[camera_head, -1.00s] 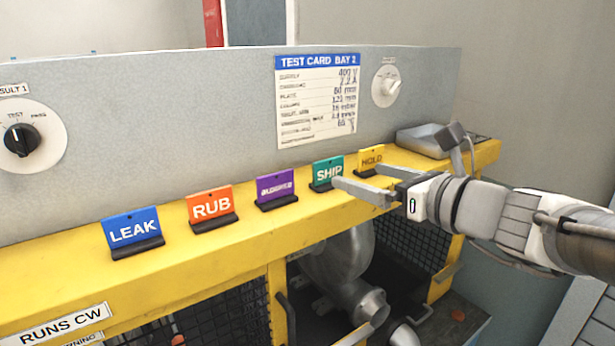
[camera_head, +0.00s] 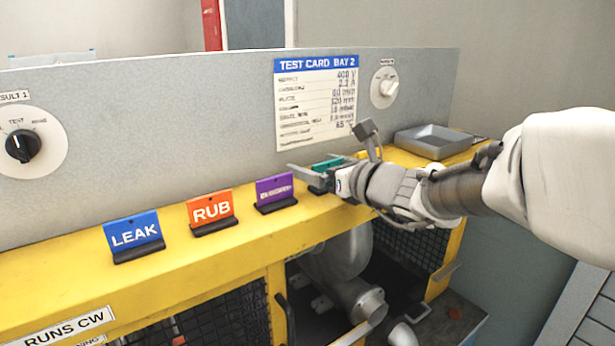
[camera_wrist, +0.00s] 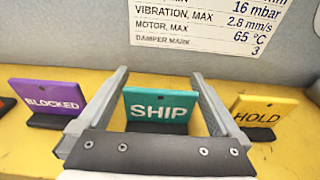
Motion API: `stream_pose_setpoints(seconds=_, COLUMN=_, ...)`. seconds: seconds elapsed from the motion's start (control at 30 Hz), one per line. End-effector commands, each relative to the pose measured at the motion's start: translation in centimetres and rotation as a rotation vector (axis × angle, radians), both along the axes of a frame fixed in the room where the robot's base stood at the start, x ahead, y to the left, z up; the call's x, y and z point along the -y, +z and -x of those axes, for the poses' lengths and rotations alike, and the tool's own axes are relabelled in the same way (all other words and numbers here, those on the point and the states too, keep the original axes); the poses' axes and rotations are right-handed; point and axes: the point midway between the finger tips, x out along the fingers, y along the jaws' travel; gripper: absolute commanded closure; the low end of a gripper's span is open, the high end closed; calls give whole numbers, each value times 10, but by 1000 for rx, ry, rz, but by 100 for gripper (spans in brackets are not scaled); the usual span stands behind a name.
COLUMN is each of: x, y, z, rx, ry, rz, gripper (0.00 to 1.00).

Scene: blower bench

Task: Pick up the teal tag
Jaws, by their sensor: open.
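The teal tag (camera_wrist: 158,106), marked SHIP, stands upright in a dark base on the yellow ledge. In the wrist view it sits between the two open fingers of my gripper (camera_wrist: 160,95), with a gap on each side. In the head view my gripper (camera_head: 312,172) is over the same spot, and only a strip of the teal tag (camera_head: 328,163) shows, the rest hidden by the gripper. My gripper is open and holds nothing.
The purple BLOCKED tag (camera_wrist: 48,101) stands just left of my fingers and the yellow HOLD tag (camera_wrist: 262,110) just right. Orange RUB (camera_head: 211,208) and blue LEAK (camera_head: 133,232) tags stand farther left. A grey panel (camera_head: 220,130) rises behind; a grey tray (camera_head: 434,138) sits at the right end.

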Motion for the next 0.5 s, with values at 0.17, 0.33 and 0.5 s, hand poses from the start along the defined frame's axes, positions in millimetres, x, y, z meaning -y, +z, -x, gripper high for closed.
stream_pose_setpoints(seconds=0.17, x=-1, y=0, z=-1, rx=1, ry=0, rz=-1, gripper=0)
stream_pose_setpoints(seconds=0.33, x=-1, y=0, z=-1, rx=1, ry=0, rz=-1, gripper=16)
stream_pose_setpoints(seconds=0.5, x=-1, y=0, z=-1, rx=1, ry=0, rz=-1, gripper=47)
